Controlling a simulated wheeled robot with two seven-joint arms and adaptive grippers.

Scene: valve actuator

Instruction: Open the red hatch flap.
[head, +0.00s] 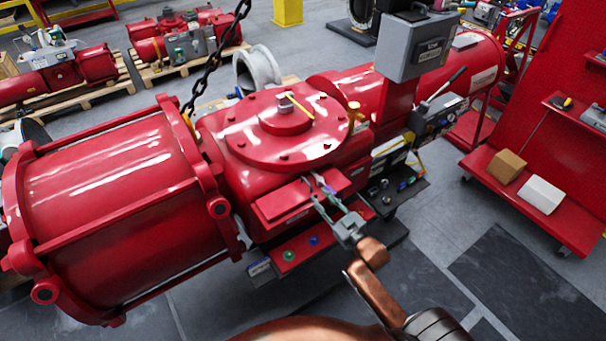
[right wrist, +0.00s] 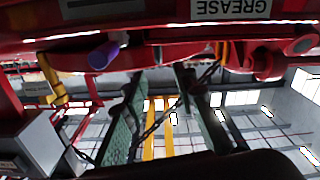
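The red hatch flap (head: 280,204) appears to be the flat red panel on the front of the big red valve actuator (head: 215,135), below its round bolted cover; it looks closed. My right gripper (head: 318,187) reaches up from the lower right, with its fingers in front of the flap's right part. In the right wrist view its two green-padded fingers (right wrist: 160,75) stand apart with nothing between them. Their tips are close to a red edge; I cannot tell if they touch it. My left gripper is not in view.
A red ledge with coloured buttons (head: 300,246) lies under the flap. A grey control box (head: 418,45) stands above right. A chain (head: 210,65) hangs behind. A red cart (head: 530,190) with two boxes stands at right. In the right wrist view a purple knob (right wrist: 103,56) is near the fingers.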

